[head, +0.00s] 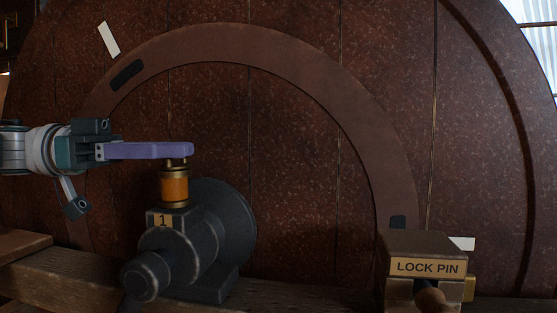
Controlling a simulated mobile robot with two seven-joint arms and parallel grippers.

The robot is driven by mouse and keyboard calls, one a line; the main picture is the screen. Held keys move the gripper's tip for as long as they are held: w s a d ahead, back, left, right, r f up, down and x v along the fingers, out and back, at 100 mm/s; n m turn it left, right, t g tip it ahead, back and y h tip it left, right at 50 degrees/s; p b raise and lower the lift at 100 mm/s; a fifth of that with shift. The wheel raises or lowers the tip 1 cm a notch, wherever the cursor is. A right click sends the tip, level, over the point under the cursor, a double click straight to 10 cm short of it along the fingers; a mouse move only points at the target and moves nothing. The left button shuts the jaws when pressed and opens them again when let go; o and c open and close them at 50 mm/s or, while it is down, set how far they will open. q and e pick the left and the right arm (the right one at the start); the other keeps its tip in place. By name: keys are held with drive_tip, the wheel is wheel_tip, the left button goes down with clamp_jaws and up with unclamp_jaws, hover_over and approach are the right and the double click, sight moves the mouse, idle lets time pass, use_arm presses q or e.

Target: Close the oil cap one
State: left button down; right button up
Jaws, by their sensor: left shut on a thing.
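A dark metal oiler body (200,245) stands on the wooden ledge, with a small plate marked "1" (163,220) on it. An upright amber cup with brass ends (175,188) rises from its top. A flat purple lever (150,150) lies level across the top of the cup and reaches left. My left gripper (100,151) comes in from the left and is shut on the left end of this lever. The fingertips' exact contact is hard to make out. My right gripper is not in view.
A block labelled "LOCK PIN" (427,267) with a rounded knob (431,299) stands at the lower right. Behind is a large brown spool wall (290,140) with a raised curved band (383,140). A wooden beam (75,275) runs along the lower left. Space above the lever is clear.

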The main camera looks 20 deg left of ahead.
use_arm(q)
drive_tip(key=shift+r, duration=0.1)
drive_tip(key=c, duration=0.8)
unclamp_jaws()
drive_tip(key=b+v, duration=0.3)
drive_tip(key=v, duration=0.6)
drive_tip(key=shift+s+a+b, duration=0.2)
drive_tip(key=shift+a+b, duration=0.2)
